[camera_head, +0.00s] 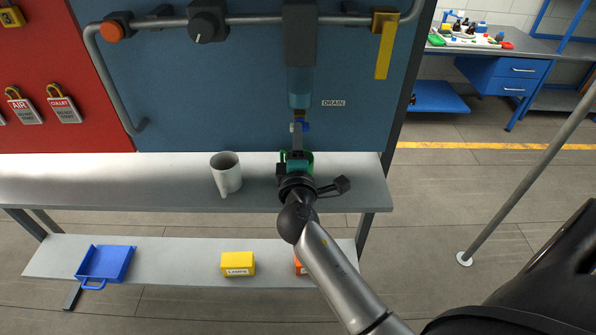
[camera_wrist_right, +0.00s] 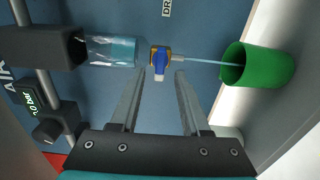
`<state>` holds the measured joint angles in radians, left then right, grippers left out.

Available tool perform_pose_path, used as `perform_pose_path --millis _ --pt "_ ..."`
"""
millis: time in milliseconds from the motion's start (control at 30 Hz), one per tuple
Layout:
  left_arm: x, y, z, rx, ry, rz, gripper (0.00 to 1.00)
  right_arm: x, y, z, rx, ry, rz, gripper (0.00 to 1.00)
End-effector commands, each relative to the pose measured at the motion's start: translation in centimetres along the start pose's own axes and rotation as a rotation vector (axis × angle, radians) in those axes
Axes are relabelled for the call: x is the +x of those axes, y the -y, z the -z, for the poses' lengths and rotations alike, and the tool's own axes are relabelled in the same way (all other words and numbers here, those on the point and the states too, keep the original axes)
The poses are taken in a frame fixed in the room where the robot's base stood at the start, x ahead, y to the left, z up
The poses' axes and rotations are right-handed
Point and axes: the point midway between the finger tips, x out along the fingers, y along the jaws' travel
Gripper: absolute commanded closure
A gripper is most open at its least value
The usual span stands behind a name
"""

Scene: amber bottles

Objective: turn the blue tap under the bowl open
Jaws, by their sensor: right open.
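The clear bowl with blue liquid (camera_head: 300,88) hangs on the panel above the bench; it also shows in the right wrist view (camera_wrist_right: 112,50). The tap, brass with a blue handle (camera_wrist_right: 160,70), is at its lower end. A thin pale line, looking like a stream of liquid, runs from the tap's outlet to the green cup (camera_wrist_right: 268,65). My right gripper (camera_wrist_right: 165,78) is open, its fingertips close to either side of the blue handle; contact cannot be told. In the head view it hides most of the cup. My left gripper is not in view.
A white mug (camera_head: 226,174) stands on the grey bench (camera_head: 120,180), left of my right gripper. A pipe with knobs (camera_head: 255,20) crosses the panel above. The lower shelf holds a blue tray (camera_head: 106,263) and a yellow box (camera_head: 238,263).

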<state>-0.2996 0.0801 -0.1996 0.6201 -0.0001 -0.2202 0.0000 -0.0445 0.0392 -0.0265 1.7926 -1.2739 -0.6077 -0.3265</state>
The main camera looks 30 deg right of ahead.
Motion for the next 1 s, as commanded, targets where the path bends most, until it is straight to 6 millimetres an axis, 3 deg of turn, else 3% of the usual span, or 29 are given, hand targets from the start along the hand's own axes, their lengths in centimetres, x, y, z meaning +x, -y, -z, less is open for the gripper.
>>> perform_pose_path --millis 500,700,1000 --pt "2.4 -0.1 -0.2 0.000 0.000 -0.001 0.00 -10.1 0.3 -0.1 -0.001 0.000 0.002 0.54" --pt "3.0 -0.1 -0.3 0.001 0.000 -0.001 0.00 -12.2 0.2 0.0 -0.001 0.000 0.000 0.54" --pt "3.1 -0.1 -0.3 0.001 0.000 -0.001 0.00 -12.8 0.0 0.0 -0.001 0.000 -0.001 0.54"
